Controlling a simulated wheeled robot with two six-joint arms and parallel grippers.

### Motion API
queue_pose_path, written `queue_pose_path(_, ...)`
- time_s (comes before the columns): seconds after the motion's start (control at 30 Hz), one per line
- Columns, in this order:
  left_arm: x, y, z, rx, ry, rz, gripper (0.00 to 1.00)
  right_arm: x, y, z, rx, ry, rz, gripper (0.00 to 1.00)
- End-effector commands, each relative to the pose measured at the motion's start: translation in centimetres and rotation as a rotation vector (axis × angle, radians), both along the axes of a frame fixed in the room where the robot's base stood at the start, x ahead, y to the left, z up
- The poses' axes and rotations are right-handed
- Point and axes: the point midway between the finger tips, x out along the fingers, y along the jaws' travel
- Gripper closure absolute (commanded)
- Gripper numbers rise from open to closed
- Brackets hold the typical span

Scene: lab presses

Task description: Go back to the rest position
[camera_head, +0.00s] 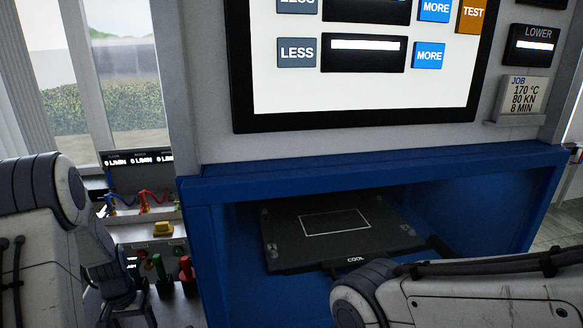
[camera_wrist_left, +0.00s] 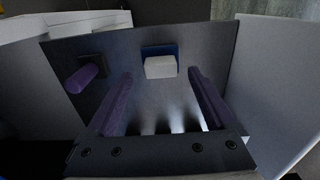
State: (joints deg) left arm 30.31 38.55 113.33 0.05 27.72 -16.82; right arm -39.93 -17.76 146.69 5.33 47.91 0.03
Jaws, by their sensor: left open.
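My left arm comes in from the left in the head view and bends down at its wrist; its jaws are cut off or hidden there. In the left wrist view my left gripper (camera_wrist_left: 160,75) has its two purple fingers wide apart with nothing held between them. Beyond the fingers is a dark panel (camera_wrist_left: 210,50) with a white block on a blue mount (camera_wrist_left: 160,67) and a purple knob (camera_wrist_left: 82,78) on the left. My right arm lies across the lower right of the head view; its gripper is not in view.
A blue press frame (camera_head: 380,165) holds a dark plate marked COOL (camera_head: 290,235) in its opening, beside my right arm. A control screen (camera_head: 350,90) is above. Left of the press are a yellow block (camera_head: 163,229), green (camera_head: 163,288) and red (camera_head: 187,270) handles, and gauges (camera_head: 138,158).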

Motion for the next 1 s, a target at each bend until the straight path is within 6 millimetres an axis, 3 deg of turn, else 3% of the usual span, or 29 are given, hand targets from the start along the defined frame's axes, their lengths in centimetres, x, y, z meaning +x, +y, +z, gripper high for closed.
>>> queue_pose_path(0.53,0.1,-0.2,0.2,-0.002,0.003,0.0,0.11,0.0,0.0,0.0,0.0,0.0,0.0,0.03)
queue_pose_path(0.93,-0.1,-0.1,-3.8,-0.002,0.005,0.0,0.11,0.0,0.0,2.0,0.0,0.0,0.003,0.03)
queue_pose_path(1.0,0.1,0.1,-3.1,0.003,-0.004,0.0,0.11,0.0,0.0,1.2,0.001,-0.001,0.003,0.03)
